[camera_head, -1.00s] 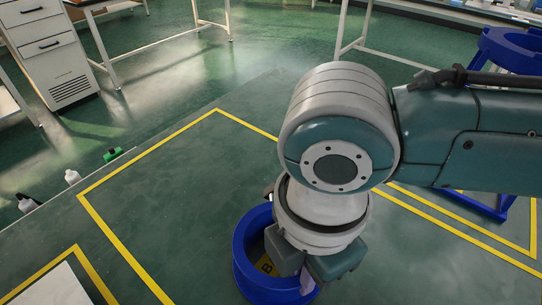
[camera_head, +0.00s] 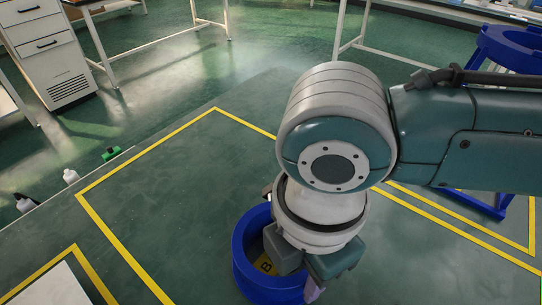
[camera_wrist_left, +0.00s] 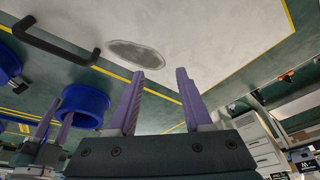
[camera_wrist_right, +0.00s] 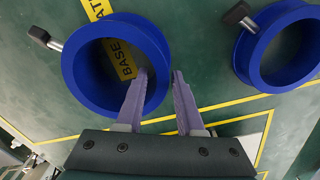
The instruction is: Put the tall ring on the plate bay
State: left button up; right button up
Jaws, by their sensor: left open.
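A blue ring (camera_head: 240,262), likely the tall ring, stands on the floor over a yellow label. The ring also shows in the right wrist view (camera_wrist_right: 78,85), where the label (camera_wrist_right: 122,60) inside it reads "BASE" and runs on beyond its wall, so this looks like the plate bay. My right gripper (camera_wrist_right: 160,72) is down at the ring's right wall, one finger inside and one outside. Whether the fingers press on the wall is not clear. My left gripper (camera_wrist_left: 160,75) is open and empty, above a pale surface; it is outside the head view.
A second blue ring (camera_wrist_right: 250,45) stands to the right in the right wrist view. A blue frame (camera_head: 510,50) is at the head view's right edge. Yellow lines (camera_head: 150,150) mark the green floor, clear left of the ring. Small bottles (camera_head: 70,176) stand at the left.

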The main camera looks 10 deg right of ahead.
notch_tip(320, 180, up, 12)
jog(key=p, duration=0.3)
jog(key=s+a+m+t+y, duration=0.25)
jog(key=a+m+y, duration=0.2)
jog(key=m, duration=0.25)
jog(key=s+d+f+m+h, duration=0.1)
jog(key=s+d+m+h, duration=0.1)
jog(key=d+m, duration=0.4)
jog(key=s+d+f+m+t+h, duration=0.1)
jog(key=s+d+m+h, duration=0.1)
jog(key=s+d+m, duration=0.2)
jog(key=d+m, duration=0.2)
jog(key=d, duration=0.2)
jog(key=shift+s+d+f, duration=0.25)
jog(key=shift+d+f, duration=0.1)
jog(key=shift+f, duration=0.05)
